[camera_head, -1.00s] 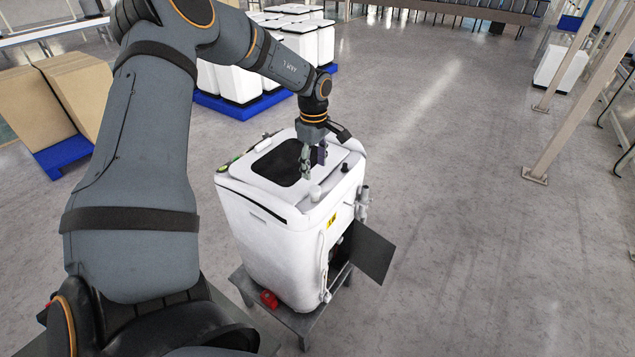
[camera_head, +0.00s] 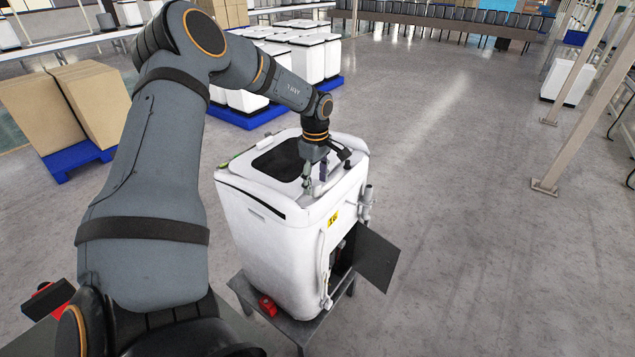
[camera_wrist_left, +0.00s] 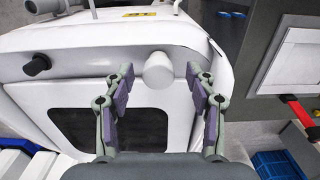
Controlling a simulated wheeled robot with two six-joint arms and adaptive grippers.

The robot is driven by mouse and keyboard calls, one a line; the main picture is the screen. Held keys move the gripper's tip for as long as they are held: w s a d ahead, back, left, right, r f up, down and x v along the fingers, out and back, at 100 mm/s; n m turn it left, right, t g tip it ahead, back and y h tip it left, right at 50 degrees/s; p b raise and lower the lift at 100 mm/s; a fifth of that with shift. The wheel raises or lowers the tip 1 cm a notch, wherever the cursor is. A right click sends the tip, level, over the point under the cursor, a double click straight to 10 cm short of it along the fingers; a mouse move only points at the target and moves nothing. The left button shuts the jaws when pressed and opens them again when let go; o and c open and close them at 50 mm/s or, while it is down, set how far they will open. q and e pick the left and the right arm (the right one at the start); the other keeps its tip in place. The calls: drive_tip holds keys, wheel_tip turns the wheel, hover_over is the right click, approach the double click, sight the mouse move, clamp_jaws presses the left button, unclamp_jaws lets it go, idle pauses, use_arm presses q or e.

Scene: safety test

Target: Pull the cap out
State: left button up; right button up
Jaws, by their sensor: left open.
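The cap, a round white plug, is on the white washing machine's top; in the left wrist view the cap (camera_wrist_left: 158,66) lies between and just beyond my fingertips, with gaps on both sides. The washing machine (camera_head: 265,235) stands upright, its dark lid window (camera_head: 277,160) on top. My left gripper (camera_head: 315,173) is open above the front right part of that top, pointing down; its spread purple-padded fingers also show in the left wrist view (camera_wrist_left: 159,76). In the head view the fingers largely hide the cap. My right gripper is not in view.
The machine stands on a grey stand (camera_head: 300,325) beside a red object (camera_head: 267,305). A dark panel (camera_head: 376,260) sticks out from its right side. A black knob (camera_wrist_left: 37,64) is on its top. Cartons (camera_head: 95,95) and white machines on blue pallets stand behind.

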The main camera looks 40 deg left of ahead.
use_arm(q)
drive_tip(key=shift+a, duration=0.1)
drive_tip(key=shift+w+a+f, duration=0.15)
drive_tip(key=shift+w, duration=0.1)
drive_tip(key=shift+s, duration=0.1)
idle(0.5)
clamp_jaws()
idle(0.3)
drive_tip(key=shift+r, duration=0.25)
